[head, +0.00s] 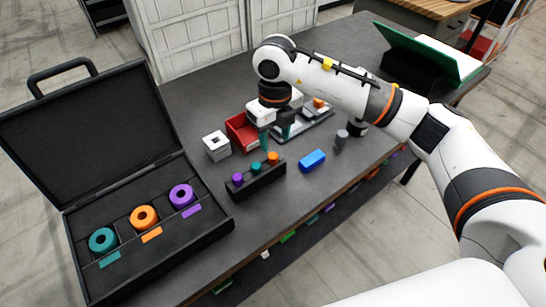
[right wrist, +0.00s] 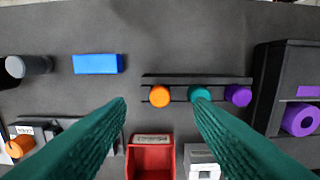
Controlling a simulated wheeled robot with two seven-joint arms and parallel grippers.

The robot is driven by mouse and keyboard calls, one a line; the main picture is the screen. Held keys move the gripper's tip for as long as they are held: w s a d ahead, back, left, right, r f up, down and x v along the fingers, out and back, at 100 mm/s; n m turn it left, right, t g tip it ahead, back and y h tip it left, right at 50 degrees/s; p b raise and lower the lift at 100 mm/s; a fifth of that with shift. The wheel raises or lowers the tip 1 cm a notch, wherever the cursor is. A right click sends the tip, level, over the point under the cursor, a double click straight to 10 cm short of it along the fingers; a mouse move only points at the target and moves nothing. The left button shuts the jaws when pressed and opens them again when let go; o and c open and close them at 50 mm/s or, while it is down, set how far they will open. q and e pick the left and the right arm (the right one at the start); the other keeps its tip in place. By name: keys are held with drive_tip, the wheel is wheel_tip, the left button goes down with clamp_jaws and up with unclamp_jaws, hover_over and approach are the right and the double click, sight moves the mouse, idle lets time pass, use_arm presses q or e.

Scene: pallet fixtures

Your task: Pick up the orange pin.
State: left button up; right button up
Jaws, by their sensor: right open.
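An orange pin (head: 273,157) stands upright at the right end of a black rack (head: 258,182), beside a teal pin (head: 256,167) and a purple pin (head: 238,178). My right gripper (head: 277,140) points down with its teal fingers open and empty, just behind the rack in the head view. In the right wrist view the orange pin (right wrist: 159,96) shows between the two fingertips (right wrist: 159,104), and the teal pin (right wrist: 200,93) lies by the right fingertip. The fingers look above the pins; the exact height is unclear. My left gripper is out of view.
A red bin (head: 240,132) and white block (head: 216,146) stand behind the rack. A blue block (head: 312,161) and grey cylinder (head: 341,139) are to its right. An open black case (head: 135,265) with several coloured rings is left. A grey fixture (right wrist: 50,128) holds another orange piece (right wrist: 20,146).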

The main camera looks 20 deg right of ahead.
sight(273, 155)
drive_tip(key=f, duration=0.1)
drive_tip(key=f+p, duration=0.2)
drive_tip(key=shift+w+a+f, duration=0.1)
drive_tip(key=shift+w+f, duration=0.15)
drive_tip(key=shift+w, duration=0.05)
wheel_tip(273, 155, down, 2)
drive_tip(key=shift+f, duration=0.3)
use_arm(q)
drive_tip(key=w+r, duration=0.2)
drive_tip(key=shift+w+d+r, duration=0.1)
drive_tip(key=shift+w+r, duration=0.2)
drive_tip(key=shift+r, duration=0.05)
use_arm(e)
clamp_jaws()
